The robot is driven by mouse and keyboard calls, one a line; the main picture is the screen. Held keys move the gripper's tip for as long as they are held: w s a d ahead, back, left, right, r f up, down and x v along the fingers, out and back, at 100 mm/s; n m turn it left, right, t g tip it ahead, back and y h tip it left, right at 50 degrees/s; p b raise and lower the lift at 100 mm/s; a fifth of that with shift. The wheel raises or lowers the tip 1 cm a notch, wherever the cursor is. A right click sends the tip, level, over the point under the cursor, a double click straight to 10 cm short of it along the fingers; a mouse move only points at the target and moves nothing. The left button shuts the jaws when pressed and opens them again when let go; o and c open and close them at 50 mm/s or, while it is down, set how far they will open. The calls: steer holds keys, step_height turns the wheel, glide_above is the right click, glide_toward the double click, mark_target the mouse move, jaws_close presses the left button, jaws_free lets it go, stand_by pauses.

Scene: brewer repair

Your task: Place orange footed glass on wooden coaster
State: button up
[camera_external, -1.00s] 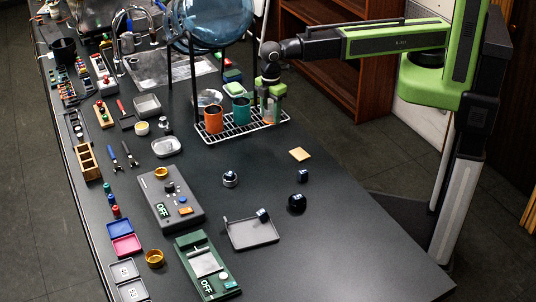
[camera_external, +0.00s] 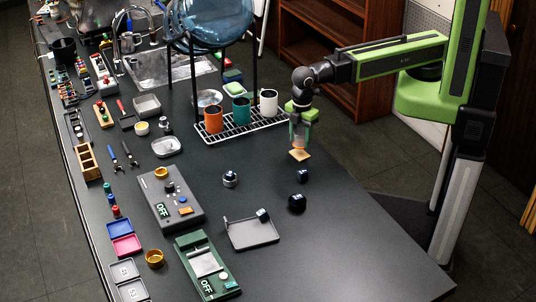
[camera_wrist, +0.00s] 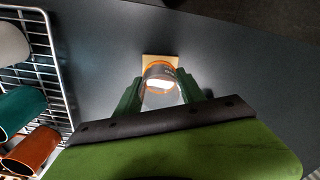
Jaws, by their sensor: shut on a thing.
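My gripper (camera_external: 299,136) is shut on the orange footed glass (camera_external: 298,149), which is small and partly hidden between the fingers. In the wrist view, the glass (camera_wrist: 159,74) has an orange rim and clear sides, and sits between the green fingers of my gripper (camera_wrist: 161,88). The square wooden coaster (camera_external: 302,156) lies on the dark counter right under the glass. In the wrist view, the coaster (camera_wrist: 146,60) shows behind and around the glass's far end. I cannot tell whether the glass touches the coaster.
A wire rack (camera_external: 231,133) stands to the left, holding an orange cup (camera_external: 213,119), a teal cup (camera_external: 242,110) and a white cup (camera_external: 268,102). Small dark objects, one a round ball (camera_external: 297,202), and a grey tray (camera_external: 251,244) lie nearer the front. The counter right of the coaster is clear.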

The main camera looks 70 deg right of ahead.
mark_target(300, 146)
steer(key=shift+f+b, duration=1.7)
steer(key=shift+f, duration=0.3)
steer(key=o, duration=1.4)
steer(key=shift+r, duration=0.1)
step_height(300, 146, up, 12)
steer(key=p, duration=1.2)
steer(key=shift+r+p, duration=0.2)
steer(key=shift+p, duration=0.1)
steer(key=w+d+m, duration=0.4)
steer(key=d, duration=0.9)
steer(key=w+d+m, duration=0.4)
steer(key=d+m, duration=0.1)
steer(key=d, duration=0.8)
steer(key=w+d+m, duration=0.4)
steer(key=d, duration=0.9)
steer(key=shift+w+d, duration=0.1)
steer(key=shift+d, duration=0.2)
